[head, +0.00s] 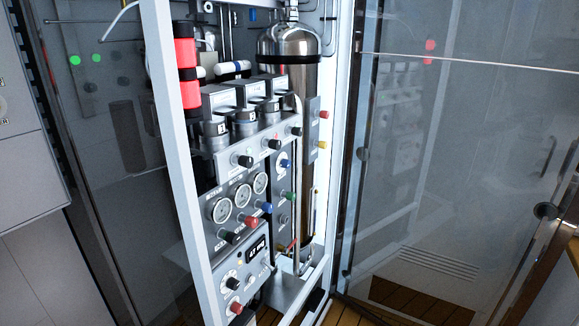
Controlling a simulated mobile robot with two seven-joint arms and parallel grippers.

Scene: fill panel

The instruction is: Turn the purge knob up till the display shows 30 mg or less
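A small dark display (258,247) with pale characters sits on the lower front of the fill panel (214,172). The characters are too small and tilted to read for certain. Below it is a dark knob (232,283) and a red knob (236,308). Further up are a red knob (251,221), a blue knob (266,208) and a row of dark knobs (274,144). The labels are too small to read, so I cannot tell which knob is the purge knob. Neither of my grippers shows in the head view.
The panel stands inside a white-framed cabinet (178,150). A steel cylinder (290,44) and a red cylinder (186,52) are behind it. Round gauges (221,211) sit mid-panel. A glass door (450,170) stands at the right. Wooden floor (400,305) shows below.

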